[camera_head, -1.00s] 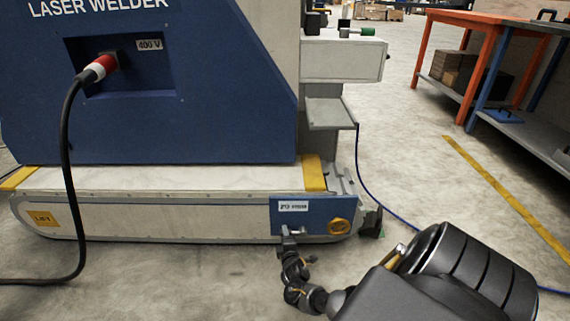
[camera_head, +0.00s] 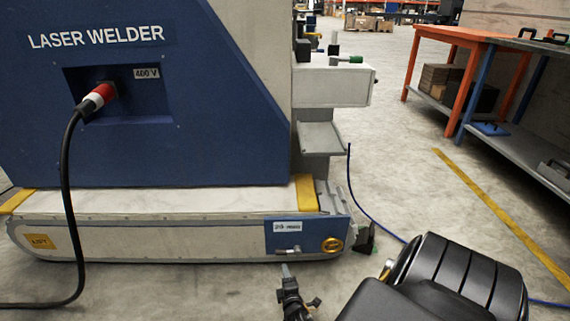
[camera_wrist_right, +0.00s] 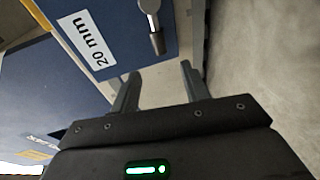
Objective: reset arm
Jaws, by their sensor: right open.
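The laser welder (camera_head: 160,130) fills the left of the head view, a blue and grey machine on a low base. My left gripper is not seen.
A black cable (camera_head: 67,190) runs from the 400 V plug down to the floor at the left. A blue cable (camera_head: 370,210) crosses the floor at the right. Orange and blue workbenches (camera_head: 455,32) stand at the back right. The concrete floor between is mostly clear.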

